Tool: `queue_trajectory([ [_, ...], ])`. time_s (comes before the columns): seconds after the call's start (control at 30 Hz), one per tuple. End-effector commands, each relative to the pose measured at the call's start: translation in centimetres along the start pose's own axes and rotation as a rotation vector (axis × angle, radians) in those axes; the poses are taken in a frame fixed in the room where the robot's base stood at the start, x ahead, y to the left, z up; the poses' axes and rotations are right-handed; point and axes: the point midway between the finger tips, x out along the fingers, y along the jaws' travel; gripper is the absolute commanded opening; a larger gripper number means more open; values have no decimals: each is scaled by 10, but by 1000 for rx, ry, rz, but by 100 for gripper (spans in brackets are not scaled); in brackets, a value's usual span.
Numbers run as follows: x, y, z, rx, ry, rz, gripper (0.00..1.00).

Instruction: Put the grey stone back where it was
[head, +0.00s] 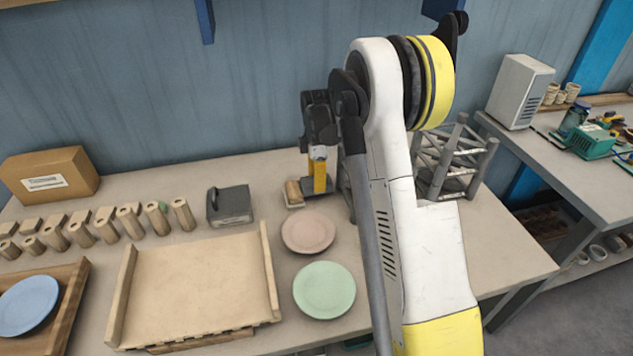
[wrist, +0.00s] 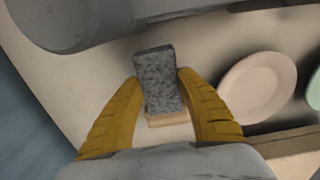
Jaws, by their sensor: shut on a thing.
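The grey stone (wrist: 159,82) is a speckled rectangular block in the wrist view. It sits between the two yellow fingers of my gripper (wrist: 160,78), which is shut on it. A small light wooden block (wrist: 168,119) shows partly behind the stone's lower end; I cannot tell whether they touch. In the head view my gripper (head: 319,176) points down at the back of the table, just right of the small wooden block (head: 293,193). The stone is not clearly made out there.
A pink plate (head: 308,233) and a green plate (head: 324,290) lie in front of my gripper. A dark grey box with a handle (head: 229,205) is to the left, behind a wooden tray (head: 196,285). A grey rack (head: 455,160) stands right of my arm.

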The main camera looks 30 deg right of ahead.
Motion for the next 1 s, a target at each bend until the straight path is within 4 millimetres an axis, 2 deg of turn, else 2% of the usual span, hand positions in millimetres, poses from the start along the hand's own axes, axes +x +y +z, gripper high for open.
queue_trajectory([
  [0.3, 10, 0, 0, 0, 0, 0, 5],
  [0.33, 9, 0, 0, 0, 0, 0, 49],
  [0.37, 9, 0, 0, 0, 0, 0, 58],
  [0.4, 9, 0, 0, 0, 0, 0, 63],
  [0.77, 3, 0, 0, 0, 0, 0, 63],
  [0.87, -11, 0, 0, 0, 0, 0, 63],
  [1.0, -43, 0, 0, 0, 0, 0, 63],
])
